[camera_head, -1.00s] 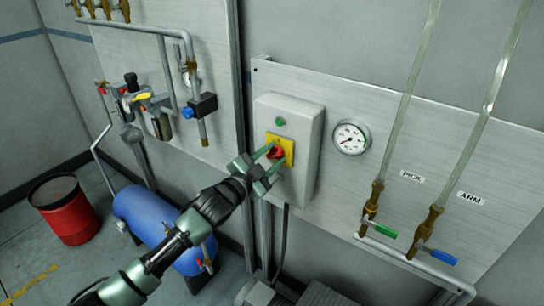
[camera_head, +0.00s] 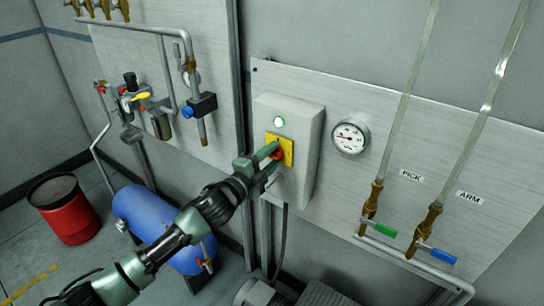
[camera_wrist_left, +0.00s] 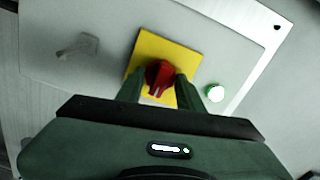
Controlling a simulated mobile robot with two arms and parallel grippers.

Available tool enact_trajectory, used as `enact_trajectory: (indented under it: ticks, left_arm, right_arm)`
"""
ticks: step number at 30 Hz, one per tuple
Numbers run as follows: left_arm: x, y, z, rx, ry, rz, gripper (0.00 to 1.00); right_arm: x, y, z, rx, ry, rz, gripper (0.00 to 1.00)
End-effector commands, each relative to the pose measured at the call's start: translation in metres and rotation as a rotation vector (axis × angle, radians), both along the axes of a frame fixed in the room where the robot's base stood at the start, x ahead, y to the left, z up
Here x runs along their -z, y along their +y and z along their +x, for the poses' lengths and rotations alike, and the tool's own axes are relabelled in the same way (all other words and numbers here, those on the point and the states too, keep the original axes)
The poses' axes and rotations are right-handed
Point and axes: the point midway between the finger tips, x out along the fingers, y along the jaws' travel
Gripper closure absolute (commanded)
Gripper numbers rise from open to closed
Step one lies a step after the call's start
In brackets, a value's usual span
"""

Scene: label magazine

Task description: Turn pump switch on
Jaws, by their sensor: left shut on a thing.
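The pump switch is a red rotary knob (camera_wrist_left: 159,76) on a yellow plate (camera_head: 288,148), fixed to a pale grey box (camera_head: 304,185) on the wall panel. My left gripper (camera_head: 270,154) is at the plate with its fingers on either side of the knob, shut on it. In the left wrist view the two green fingers flank the red knob. The round lamp (camera_head: 279,122) above the plate glows whitish green; it also shows lit in the left wrist view (camera_wrist_left: 215,93). My right gripper is not in view.
A pressure gauge (camera_head: 350,137) is right of the box. Farther right are valves with a green handle (camera_head: 385,230) and a blue handle (camera_head: 444,256). A blue tank (camera_head: 150,220) and red drum (camera_head: 66,208) stand at left.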

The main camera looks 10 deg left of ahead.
Motion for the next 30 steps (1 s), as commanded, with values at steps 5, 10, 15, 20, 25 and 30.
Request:
enact_trajectory:
  ticks: [5, 10, 15, 20, 25, 30]
  left_arm:
    - [0.002, 0.000, 0.000, 0.001, -0.001, 0.010, 1.00]
    - [0.002, 0.000, 0.000, 0.001, -0.001, 0.010, 1.00]
    - [0.002, 0.000, 0.000, 0.001, -0.001, 0.010, 0.41]
    - [0.001, 0.000, 0.000, 0.000, -0.002, 0.009, 0.41]
    - [0.001, 0.001, -0.001, 0.000, -0.002, 0.008, 0.41]
    - [0.004, 0.007, -0.017, 0.001, -0.002, 0.009, 0.41]
  right_arm:
    - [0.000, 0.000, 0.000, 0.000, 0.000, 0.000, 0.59]
    - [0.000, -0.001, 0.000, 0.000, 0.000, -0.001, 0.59]
    - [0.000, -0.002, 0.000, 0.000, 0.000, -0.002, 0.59]
    - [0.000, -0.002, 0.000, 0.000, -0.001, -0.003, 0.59]
    - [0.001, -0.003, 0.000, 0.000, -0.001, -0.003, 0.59]
    - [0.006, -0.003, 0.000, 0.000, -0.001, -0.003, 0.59]
